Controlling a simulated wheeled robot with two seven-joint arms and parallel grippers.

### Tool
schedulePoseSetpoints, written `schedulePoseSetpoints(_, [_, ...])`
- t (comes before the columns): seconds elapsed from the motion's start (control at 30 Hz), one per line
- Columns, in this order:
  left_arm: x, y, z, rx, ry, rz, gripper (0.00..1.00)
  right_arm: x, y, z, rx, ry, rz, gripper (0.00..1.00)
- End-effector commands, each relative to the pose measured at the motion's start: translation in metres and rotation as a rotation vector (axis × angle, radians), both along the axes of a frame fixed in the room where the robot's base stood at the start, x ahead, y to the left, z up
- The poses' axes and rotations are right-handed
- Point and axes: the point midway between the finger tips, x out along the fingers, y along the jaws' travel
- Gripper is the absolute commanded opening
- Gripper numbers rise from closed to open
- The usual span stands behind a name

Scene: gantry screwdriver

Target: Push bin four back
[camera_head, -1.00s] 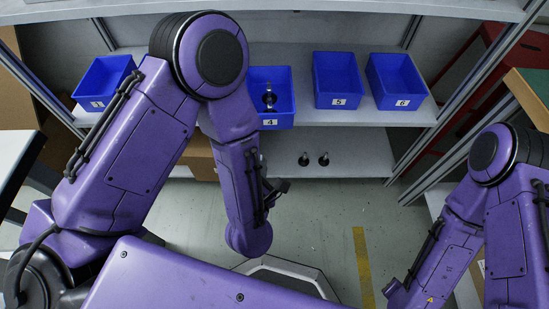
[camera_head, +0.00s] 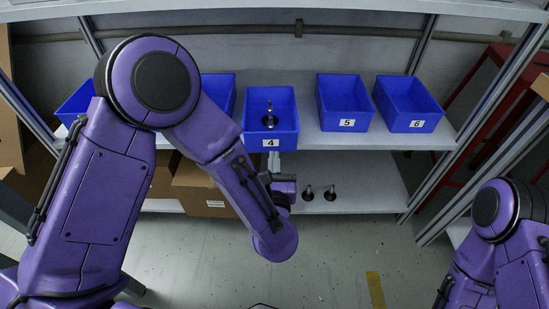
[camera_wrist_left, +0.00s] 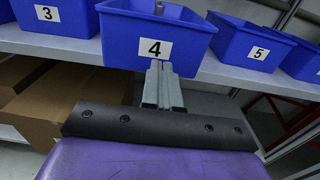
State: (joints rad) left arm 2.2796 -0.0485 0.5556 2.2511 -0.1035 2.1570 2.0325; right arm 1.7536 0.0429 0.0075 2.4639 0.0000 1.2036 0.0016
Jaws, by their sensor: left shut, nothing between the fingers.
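Bin four (camera_head: 284,123) is a blue open bin with a "4" label and a dark metal-tipped item inside. It stands on the upper shelf, and its front juts out farther than bins five and six. In the left wrist view, bin four (camera_wrist_left: 118,38) fills the top middle. My left gripper (camera_head: 275,161) is in front of and just below its label in the head view. In the left wrist view its shut, empty fingers (camera_wrist_left: 161,72) point at the front wall just under the label. I cannot tell whether they touch it. My right gripper is out of view.
Bin five (camera_head: 345,112) and bin six (camera_head: 410,112) stand to the right on the shelf (camera_head: 310,141). Bin three (camera_wrist_left: 57,17) is to the left. Two dark items (camera_head: 319,193) stand on the lower shelf, and cardboard boxes (camera_head: 200,185) sit lower left.

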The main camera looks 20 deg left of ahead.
Motion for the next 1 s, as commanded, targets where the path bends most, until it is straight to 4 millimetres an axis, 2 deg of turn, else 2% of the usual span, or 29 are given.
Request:
schedulePoseSetpoints(0.1, [0.014,0.004,-0.002,-0.001,-0.001,0.002,0.0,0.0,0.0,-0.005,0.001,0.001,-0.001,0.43])
schedulePoseSetpoints(0.2, [0.02,0.006,-0.001,0.0,0.0,0.0,0.0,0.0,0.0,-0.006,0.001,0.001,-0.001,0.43])
schedulePoseSetpoints(0.57, [0.023,0.007,0.0,0.0,0.0,0.0,0.0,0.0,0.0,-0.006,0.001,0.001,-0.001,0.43])
schedulePoseSetpoints(0.67, [0.035,0.01,-0.001,-0.004,0.001,0.004,0.0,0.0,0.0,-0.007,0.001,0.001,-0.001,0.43])
schedulePoseSetpoints(0.9, [0.078,0.023,-0.001,-0.002,0.0,0.003,0.0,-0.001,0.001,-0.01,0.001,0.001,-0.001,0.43])
schedulePoseSetpoints(1.0, [0.085,0.025,-0.001,0.0,0.001,0.001,0.0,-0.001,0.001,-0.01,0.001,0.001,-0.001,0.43])
